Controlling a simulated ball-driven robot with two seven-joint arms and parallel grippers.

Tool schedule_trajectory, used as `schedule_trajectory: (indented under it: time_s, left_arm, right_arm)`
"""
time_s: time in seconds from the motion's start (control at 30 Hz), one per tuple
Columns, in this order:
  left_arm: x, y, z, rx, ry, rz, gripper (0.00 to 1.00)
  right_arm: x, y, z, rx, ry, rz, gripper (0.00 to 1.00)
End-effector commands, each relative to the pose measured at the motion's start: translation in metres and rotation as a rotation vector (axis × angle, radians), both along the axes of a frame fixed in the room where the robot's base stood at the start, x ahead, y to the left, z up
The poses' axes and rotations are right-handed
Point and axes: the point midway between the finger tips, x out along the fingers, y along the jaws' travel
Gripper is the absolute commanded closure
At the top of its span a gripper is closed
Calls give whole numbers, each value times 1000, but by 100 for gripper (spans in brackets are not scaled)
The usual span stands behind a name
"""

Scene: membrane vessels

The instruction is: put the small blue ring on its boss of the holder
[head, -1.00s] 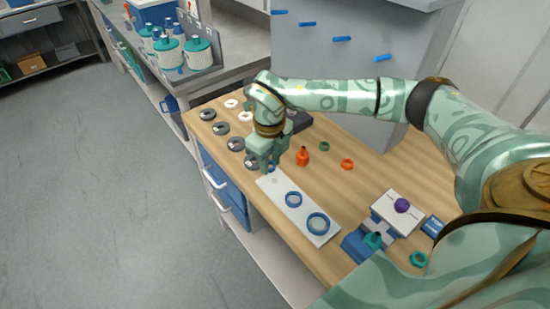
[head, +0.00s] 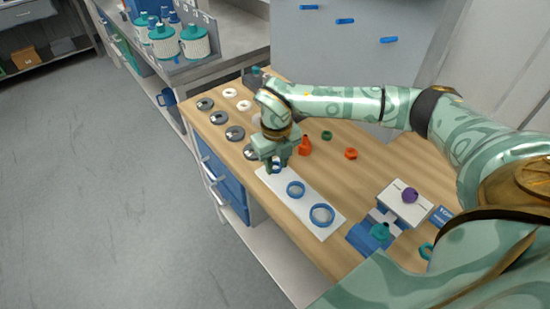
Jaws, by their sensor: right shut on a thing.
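The holder (head: 281,190) is a pale flat plate lying along the front of the wooden bench. A medium blue ring (head: 296,188) and a large blue ring (head: 321,214) sit on its middle and near end. My right gripper (head: 276,169) points down over the far end of the holder. It is shut on the small blue ring (head: 276,159), which shows only as a bit of blue between the fingers. The fingers hide most of this ring and the boss beneath. I cannot tell whether the ring touches the holder. My left gripper is out of view.
An orange bottle (head: 305,146) stands close right of the gripper. A green nut (head: 327,135) and an orange nut (head: 351,153) lie beyond. Dark discs (head: 235,133) line the left. A blue-and-white stand (head: 364,238) is at the near right. Bench between is clear.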

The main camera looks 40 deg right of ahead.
Motion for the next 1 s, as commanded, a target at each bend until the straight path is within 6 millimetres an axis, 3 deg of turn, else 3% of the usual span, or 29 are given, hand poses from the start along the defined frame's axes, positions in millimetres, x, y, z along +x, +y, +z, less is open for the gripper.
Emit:
schedule_trajectory:
  time_s: [0.47,0.5,0.57,0.87,1.0]
  left_arm:
    - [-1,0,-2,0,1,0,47]
    - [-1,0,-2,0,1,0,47]
    - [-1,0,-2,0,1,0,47]
    - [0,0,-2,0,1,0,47]
    - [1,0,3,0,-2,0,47]
  right_arm:
    - [0,0,-8,1,-1,0,92]
    - [0,0,-8,1,-1,0,60]
    - [0,0,-8,1,-1,0,46]
    - [1,0,-7,1,-2,0,46]
    - [1,0,10,1,-6,1,46]
